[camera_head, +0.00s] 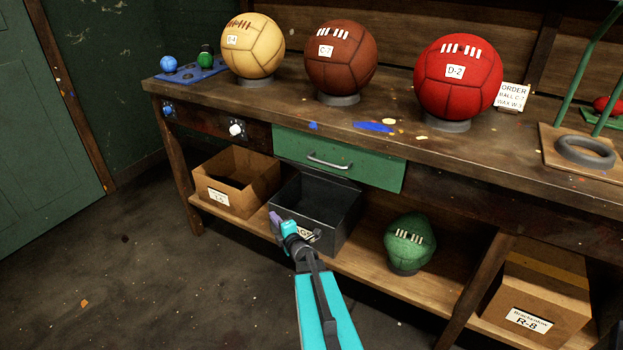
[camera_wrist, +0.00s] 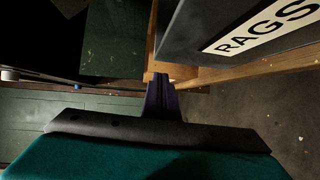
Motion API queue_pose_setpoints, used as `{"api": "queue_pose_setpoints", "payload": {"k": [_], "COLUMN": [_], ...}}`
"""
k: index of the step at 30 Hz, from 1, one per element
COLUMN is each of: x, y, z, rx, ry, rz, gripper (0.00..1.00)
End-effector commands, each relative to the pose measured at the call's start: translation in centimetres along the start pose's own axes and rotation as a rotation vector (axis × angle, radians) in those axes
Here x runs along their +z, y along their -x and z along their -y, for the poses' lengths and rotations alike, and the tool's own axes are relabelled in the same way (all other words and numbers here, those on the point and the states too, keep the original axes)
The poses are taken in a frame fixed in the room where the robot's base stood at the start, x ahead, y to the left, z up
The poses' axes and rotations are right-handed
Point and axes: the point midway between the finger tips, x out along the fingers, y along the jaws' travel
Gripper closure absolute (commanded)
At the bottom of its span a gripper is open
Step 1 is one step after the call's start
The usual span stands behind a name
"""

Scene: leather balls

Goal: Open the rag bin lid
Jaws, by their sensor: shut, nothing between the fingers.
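The rag bin (camera_head: 345,228) is a dark grey box on the lower shelf, under the green drawer. Its top looks open onto a dark inside, and I cannot clearly make out a separate lid. My gripper (camera_head: 274,217) is at the bin's front left corner, partly covering its front and label. In the wrist view, my gripper (camera_wrist: 161,92) is shut, with nothing between its purple fingers. The bin (camera_wrist: 190,38) fills the upper right there, its white RAGS label (camera_wrist: 262,27) showing. The fingers look apart from the bin, though the head view does not show the gap.
A cardboard box (camera_head: 222,198) stands left of the bin, and a green ball (camera_head: 409,243) sits to its right on the shelf (camera_head: 365,271). The green drawer (camera_head: 370,172) and workbench overhang the bin. The floor at left (camera_head: 130,270) is clear.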

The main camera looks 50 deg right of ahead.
Motion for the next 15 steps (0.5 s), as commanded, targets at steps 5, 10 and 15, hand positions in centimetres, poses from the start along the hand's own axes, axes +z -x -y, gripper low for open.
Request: {"api": "queue_pose_setpoints", "payload": {"k": [5,10,15], "x": [2.7,4.3,5.4], "y": [0.7,2.4,4.4], "z": [-3.4,-5.8,-7.3], "rx": [0.143,0.259,0.347], "ry": [0.2,0.381,0.524], "rz": [-0.088,-0.172,-0.243], "gripper": [1.0,1.0,1.0]}}
